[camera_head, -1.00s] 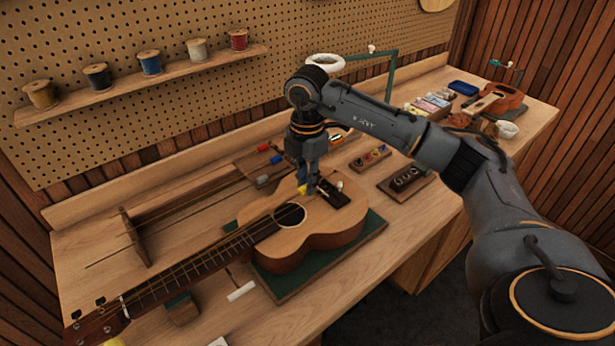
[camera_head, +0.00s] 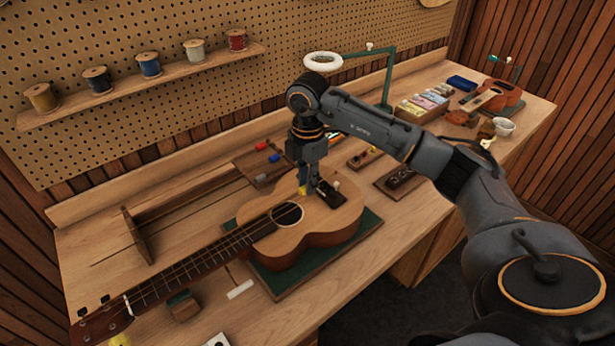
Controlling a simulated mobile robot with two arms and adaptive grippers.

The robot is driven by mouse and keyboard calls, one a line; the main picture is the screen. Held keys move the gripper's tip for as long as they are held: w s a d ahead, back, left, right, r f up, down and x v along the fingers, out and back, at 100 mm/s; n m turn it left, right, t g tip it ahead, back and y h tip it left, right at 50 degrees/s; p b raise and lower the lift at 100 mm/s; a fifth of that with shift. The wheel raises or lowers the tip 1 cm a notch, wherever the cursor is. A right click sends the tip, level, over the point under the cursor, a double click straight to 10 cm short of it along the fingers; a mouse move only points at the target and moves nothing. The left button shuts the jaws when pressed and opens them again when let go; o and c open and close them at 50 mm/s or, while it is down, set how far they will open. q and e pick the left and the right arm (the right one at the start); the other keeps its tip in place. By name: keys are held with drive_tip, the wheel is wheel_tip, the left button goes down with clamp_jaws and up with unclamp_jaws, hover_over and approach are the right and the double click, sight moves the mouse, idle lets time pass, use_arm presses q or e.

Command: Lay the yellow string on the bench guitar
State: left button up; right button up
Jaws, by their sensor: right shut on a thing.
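The bench guitar (camera_head: 320,220), with a pale wooden body, lies on a green-topped pad (camera_head: 355,243), its neck reaching to the lower left. My right gripper (camera_head: 308,189) points down over the guitar's top, between the sound hole and the dark bridge (camera_head: 331,196). It is shut on a small yellow piece (camera_head: 303,190), which looks like an end of the yellow string. The string's thin length cannot be told from the strings along the neck. Another yellow piece (camera_head: 120,340) shows below the headstock, cut by the picture edge. My left gripper is not in view.
A wooden rack (camera_head: 135,236) with thin strings stands behind the neck. A spool shelf (camera_head: 140,86) hangs above.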

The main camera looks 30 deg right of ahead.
drive_tip(key=shift+a+f+b, duration=0.15)
drive_tip(key=shift+f+b, duration=0.3)
drive_tip(key=shift+f, duration=0.35)
drive_tip(key=shift+f+b, duration=1.55)
drive_tip(key=shift+f, duration=0.75)
drive_tip(key=o, duration=1.2)
drive_tip(key=shift+c, duration=0.2)
drive_tip(key=shift+r, duration=0.15)
drive_tip(key=shift+r+p, duration=2.55)
drive_tip(key=shift+r, duration=0.9)
